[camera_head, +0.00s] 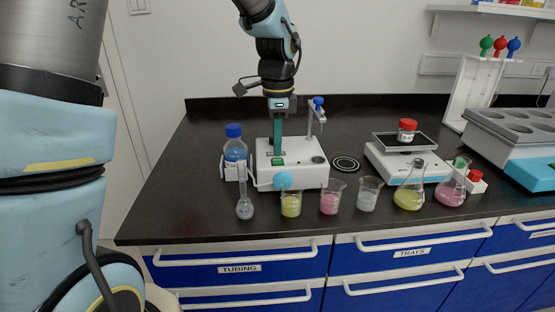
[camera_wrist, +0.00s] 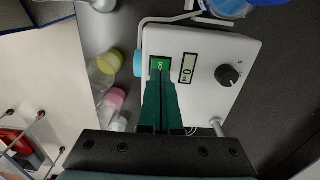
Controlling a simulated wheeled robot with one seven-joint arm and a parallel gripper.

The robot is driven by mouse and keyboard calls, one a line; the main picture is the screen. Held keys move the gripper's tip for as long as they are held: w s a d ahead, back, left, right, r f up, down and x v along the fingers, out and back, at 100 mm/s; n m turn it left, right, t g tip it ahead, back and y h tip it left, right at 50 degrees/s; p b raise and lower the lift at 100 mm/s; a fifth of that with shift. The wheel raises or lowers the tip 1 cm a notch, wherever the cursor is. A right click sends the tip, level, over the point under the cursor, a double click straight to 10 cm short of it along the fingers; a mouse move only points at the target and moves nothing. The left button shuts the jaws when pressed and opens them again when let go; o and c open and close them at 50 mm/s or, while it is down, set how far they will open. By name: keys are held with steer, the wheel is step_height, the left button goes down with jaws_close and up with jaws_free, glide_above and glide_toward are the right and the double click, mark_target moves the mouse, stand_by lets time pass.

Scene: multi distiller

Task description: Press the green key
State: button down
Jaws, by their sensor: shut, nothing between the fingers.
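The green key (camera_head: 278,161) is on top of the white instrument (camera_head: 310,177) on the dark bench. In the wrist view the green key (camera_wrist: 160,63) shows a pale marking and sits left of a small display (camera_wrist: 187,68). My gripper (camera_head: 277,154) is shut and empty and points down over the key. In the wrist view the fingertips of my gripper (camera_wrist: 161,74) overlap the key's lower edge and hide part of it. I cannot tell whether they touch it.
A dark knob (camera_wrist: 228,75) is right of the display. A rod with a blue clamp (camera_head: 318,103) rises behind the instrument. A blue-capped bottle (camera_head: 235,152) stands at its left. A flask (camera_head: 245,208) and several beakers, one yellow (camera_head: 291,205), stand in front.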

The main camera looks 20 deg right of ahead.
mark_target(277, 160)
steer(key=shift+f+b, duration=0.45)
steer(key=shift+f, duration=0.45)
steer(key=shift+r, duration=0.15)
step_height(277, 160, up, 7)
steer(key=p, duration=0.6)
steer(key=shift+p, duration=0.35)
